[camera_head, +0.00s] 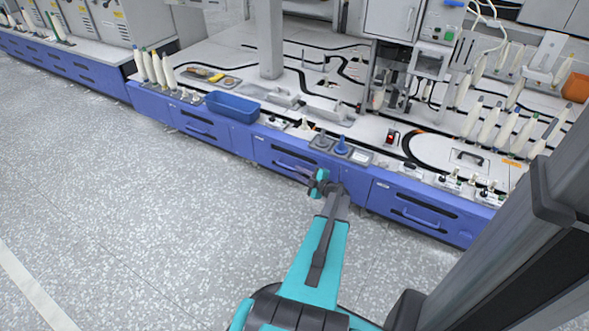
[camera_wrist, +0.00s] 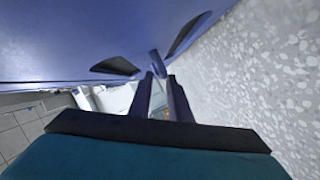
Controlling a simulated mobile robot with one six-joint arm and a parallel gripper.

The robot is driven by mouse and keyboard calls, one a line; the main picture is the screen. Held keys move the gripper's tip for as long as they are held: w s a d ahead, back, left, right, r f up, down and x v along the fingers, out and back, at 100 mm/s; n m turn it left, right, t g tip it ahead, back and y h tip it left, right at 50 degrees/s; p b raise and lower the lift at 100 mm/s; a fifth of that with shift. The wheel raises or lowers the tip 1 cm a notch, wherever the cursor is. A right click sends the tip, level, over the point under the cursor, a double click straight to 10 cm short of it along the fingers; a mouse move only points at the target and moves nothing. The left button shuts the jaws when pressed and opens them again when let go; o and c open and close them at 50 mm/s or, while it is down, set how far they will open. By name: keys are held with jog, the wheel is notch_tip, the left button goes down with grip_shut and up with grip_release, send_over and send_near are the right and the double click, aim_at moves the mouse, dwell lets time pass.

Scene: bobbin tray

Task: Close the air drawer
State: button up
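A blue drawer front (camera_head: 262,150) with a dark slot and a bar handle is set in the bench's lower front, in the middle of the head view. No label reading "air" is legible, so I cannot tell which drawer is meant. My gripper (camera_head: 316,184) is low in front of this row, near the drawer's right end. In the wrist view a blue drawer face (camera_wrist: 70,40) fills the upper left. My gripper's dark fingers (camera_wrist: 161,78) stand apart, and a blue handle part (camera_wrist: 156,60) shows at their tips. I cannot tell whether they clamp it.
More blue drawers flank it, one with a handle (camera_head: 420,218) at right and another (camera_head: 200,132) at left. A blue bin (camera_head: 233,108) and white bobbins stand on the bench top (camera_head: 225,50). The speckled floor (camera_head: 130,180) before the drawers is clear.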

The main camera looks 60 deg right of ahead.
jog(key=p+v, duration=0.2)
jog(key=v, duration=0.6)
jog(key=shift+s, duration=0.2)
